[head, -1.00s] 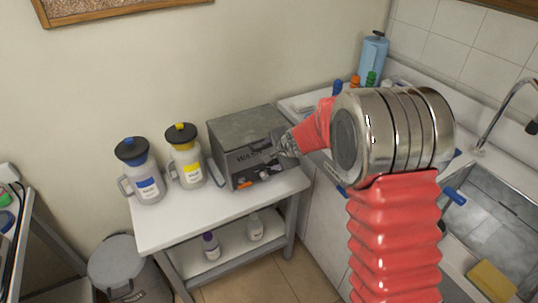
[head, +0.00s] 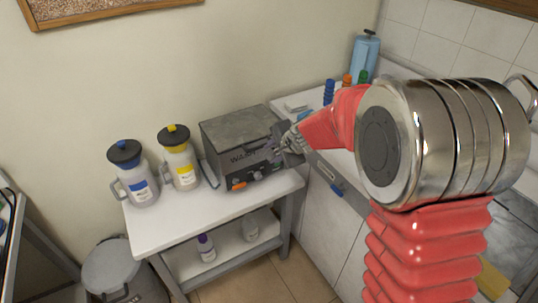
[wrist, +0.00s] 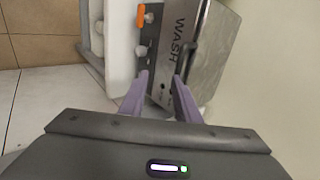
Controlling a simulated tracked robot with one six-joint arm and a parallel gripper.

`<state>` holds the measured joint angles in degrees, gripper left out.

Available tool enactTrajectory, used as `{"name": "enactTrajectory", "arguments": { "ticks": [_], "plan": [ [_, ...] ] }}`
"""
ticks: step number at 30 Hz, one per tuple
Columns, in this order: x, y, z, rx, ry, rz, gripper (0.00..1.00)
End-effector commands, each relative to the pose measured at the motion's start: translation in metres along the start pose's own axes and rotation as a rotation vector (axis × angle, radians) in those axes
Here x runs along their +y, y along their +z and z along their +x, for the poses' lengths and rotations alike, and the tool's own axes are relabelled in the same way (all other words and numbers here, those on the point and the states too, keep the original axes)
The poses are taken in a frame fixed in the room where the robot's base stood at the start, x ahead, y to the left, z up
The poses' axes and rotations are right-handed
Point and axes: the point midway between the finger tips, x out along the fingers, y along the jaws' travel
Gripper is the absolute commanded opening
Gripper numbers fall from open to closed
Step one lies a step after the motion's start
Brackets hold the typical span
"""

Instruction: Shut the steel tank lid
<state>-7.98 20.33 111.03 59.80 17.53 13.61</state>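The steel tank (head: 234,158) is a grey box marked WASH, with knobs and an orange switch on its front, on a white table. Its lid (head: 240,126) lies flat across the top, with no gap that I can see. The tank front also shows in the wrist view (wrist: 168,42), turned sideways, with a dark bar-like handle (wrist: 186,58) by the lid edge. My gripper (wrist: 162,78) is open, its two purple fingers apart at the tank front, the right finger close to the handle. Contact is unclear. In the head view my gripper (head: 278,146) partly hides the tank's right front.
A blue-capped jug (head: 138,182) and a yellow-capped jug (head: 181,166) stand left of the tank on the white table (head: 170,221). A counter (head: 328,160) with bottles and a sink lies to the right. A lidded bin (head: 112,265) stands at lower left.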

Motion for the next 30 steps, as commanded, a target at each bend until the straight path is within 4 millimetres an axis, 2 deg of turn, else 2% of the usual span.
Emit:
{"name": "enactTrajectory", "arguments": {
  "ticks": [6, 13, 30],
  "plan": [
    [-0.002, -0.001, -0.030, 0.003, -0.005, 0.000, 0.29],
    [-0.003, -0.001, -0.053, 0.003, -0.007, 0.000, 0.29],
    [-0.003, -0.001, -0.059, 0.004, -0.006, 0.001, 0.29]
  ]
}}
